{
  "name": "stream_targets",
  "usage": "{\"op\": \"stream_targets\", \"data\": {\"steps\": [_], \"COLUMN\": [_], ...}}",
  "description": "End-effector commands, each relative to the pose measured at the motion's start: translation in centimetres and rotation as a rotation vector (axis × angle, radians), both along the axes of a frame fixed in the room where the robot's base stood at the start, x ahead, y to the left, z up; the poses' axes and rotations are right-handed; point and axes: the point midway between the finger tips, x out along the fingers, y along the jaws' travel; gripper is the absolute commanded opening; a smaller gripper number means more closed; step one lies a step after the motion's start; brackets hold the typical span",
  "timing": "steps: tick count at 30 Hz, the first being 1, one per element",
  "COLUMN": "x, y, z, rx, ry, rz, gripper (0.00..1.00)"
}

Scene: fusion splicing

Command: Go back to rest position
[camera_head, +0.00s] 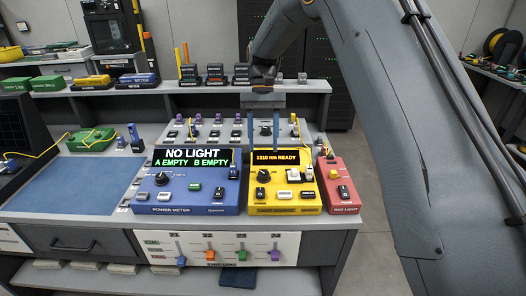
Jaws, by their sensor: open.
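My gripper (264,133) hangs at the end of my arm, which comes in from the right side. Its two blue-grey fingers point down and are apart, with nothing seen between them. It appears just above or behind the yellow light source box (312,208), whose screen reads "1310 nm READY". The exact gap between fingertips and box cannot be told. The blue power meter (200,195) stands to the left, its screen reading "NO LIGHT, A EMPTY B EMPTY". A red box labelled red light (350,186) stands to the right.
A grey sloped panel (215,128) with several connectors is behind the boxes. A shelf (50,93) behind holds green, yellow and blue cases. A blue mat (70,185) lies bare at left. Coloured sliders 21 to 24 sit on the white front panel (225,243). Floor shows at right.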

Motion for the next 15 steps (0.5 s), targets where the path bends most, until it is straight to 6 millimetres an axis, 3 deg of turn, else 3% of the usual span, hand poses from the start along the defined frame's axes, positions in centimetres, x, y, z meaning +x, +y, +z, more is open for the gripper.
{"op": "stream_targets", "data": {"steps": [10,15], "x": [-0.3,-2.5], "y": [-0.4,-3.2], "z": [0.1,0.3], "rx": [0.001,0.007], "ry": [-0.007,-0.063], "rz": [-0.002,-0.011], "gripper": [0.46,0.46]}}
